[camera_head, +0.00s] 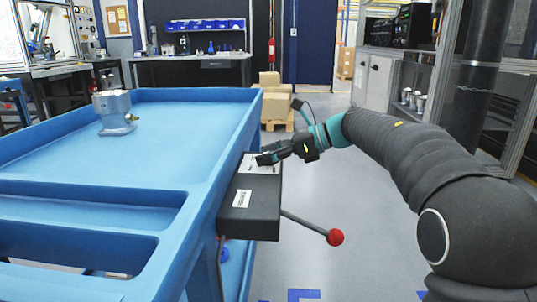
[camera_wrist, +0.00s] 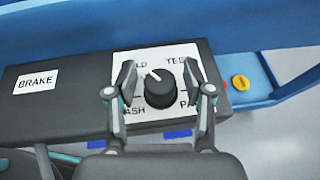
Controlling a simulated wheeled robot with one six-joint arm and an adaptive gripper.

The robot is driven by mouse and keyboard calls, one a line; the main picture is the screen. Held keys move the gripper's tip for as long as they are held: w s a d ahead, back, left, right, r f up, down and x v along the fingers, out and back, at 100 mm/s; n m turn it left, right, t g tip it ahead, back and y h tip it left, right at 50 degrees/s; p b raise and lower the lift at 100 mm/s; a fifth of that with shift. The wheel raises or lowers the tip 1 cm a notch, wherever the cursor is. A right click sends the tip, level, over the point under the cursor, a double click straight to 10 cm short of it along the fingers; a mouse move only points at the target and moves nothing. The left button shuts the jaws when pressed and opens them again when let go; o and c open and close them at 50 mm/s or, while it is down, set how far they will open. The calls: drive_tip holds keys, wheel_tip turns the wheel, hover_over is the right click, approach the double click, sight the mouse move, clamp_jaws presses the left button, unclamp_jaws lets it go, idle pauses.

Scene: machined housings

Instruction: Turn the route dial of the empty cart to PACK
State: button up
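A blue cart (camera_head: 190,104) fills the left of the head view. A metal housing (camera_head: 116,118) stands on its top tray. A dark control box (camera_head: 250,208) is on the cart's right end. In the wrist view its black route dial (camera_wrist: 160,89) sits on a white plate (camera_wrist: 168,60) with partly covered corner labels reading as HOLD, TEST, WASH and PACK. The dial's white mark points to the upper left, toward HOLD. My gripper (camera_wrist: 160,86) is open, one finger on each side of the dial; whether they touch it I cannot tell.
A brake lever with a red knob (camera_head: 335,237) sticks out from the box, beside a BRAKE label (camera_wrist: 36,82). A yellow knob (camera_wrist: 240,82) is right of the plate. Cartons (camera_head: 272,95) stand on a pallet behind.

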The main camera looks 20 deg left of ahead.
clamp_jaws()
